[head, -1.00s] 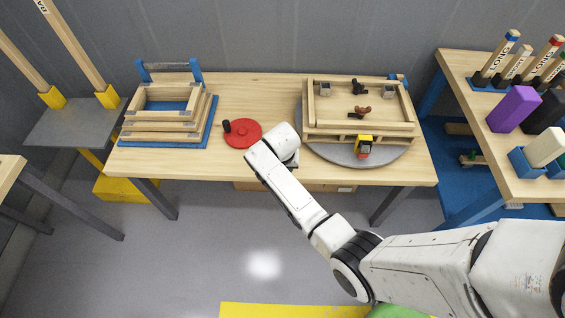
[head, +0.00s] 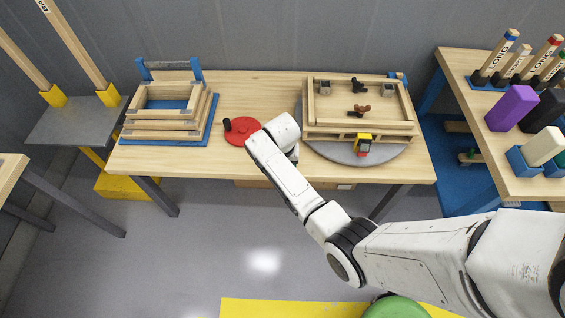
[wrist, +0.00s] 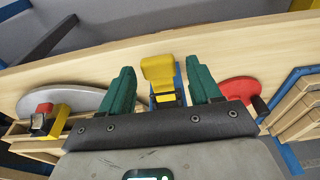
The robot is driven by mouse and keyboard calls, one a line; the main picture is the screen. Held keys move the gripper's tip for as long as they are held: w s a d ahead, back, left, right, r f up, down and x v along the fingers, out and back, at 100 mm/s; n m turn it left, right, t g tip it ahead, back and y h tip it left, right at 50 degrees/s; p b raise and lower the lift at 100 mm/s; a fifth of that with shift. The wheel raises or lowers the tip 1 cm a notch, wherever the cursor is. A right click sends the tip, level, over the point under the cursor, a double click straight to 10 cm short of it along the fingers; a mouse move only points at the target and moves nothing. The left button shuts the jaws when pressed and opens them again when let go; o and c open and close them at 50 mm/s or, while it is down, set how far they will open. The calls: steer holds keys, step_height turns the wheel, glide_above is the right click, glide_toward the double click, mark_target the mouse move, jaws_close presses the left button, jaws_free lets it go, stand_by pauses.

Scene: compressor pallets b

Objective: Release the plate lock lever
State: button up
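In the wrist view my gripper (wrist: 162,88) is open, its two green fingers apart. A yellow lever-like piece (wrist: 158,70) with a blue part beside it shows between and beyond the fingers, with a gap on each side. I take it for the plate lock lever. In the head view the white end of my arm hides this spot and the gripper. A grey round plate (head: 357,155) lies on the table to the right of it, and shows at the left in the wrist view (wrist: 85,98). A wooden frame (head: 340,131) sits on the plate.
A red disc (head: 243,131) with a black knob lies left of my arm. Nested wooden frames stand on a blue tray (head: 125,140) at the table's left. A yellow, black and red piece (head: 363,145) is at the wooden frame's front. Another bench (head: 520,170) stands right.

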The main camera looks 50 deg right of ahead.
steer(key=r, duration=0.3)
steer(key=a+r, duration=0.1)
steer(key=r, duration=0.3)
steer(key=s+r, duration=0.1)
steer(key=r, duration=0.2)
steer(key=shift+a+r, duration=0.15)
steer(key=shift+r, duration=0.2)
steer(key=shift+s+f, duration=0.1)
steer(key=shift+s, duration=0.05)
steer(key=s+a+n, duration=0.3)
steer(key=s, duration=0.4)
steer(key=s+a+n, duration=0.3)
steer(key=s+a, duration=0.1)
steer(key=s, duration=0.4)
steer(key=s+a+r+n+y, duration=0.1)
steer(key=s+a+n, duration=0.2)
steer(key=s, duration=0.4)
steer(key=shift+s+a+n, duration=0.35)
steer(key=shift+s+n, duration=0.05)
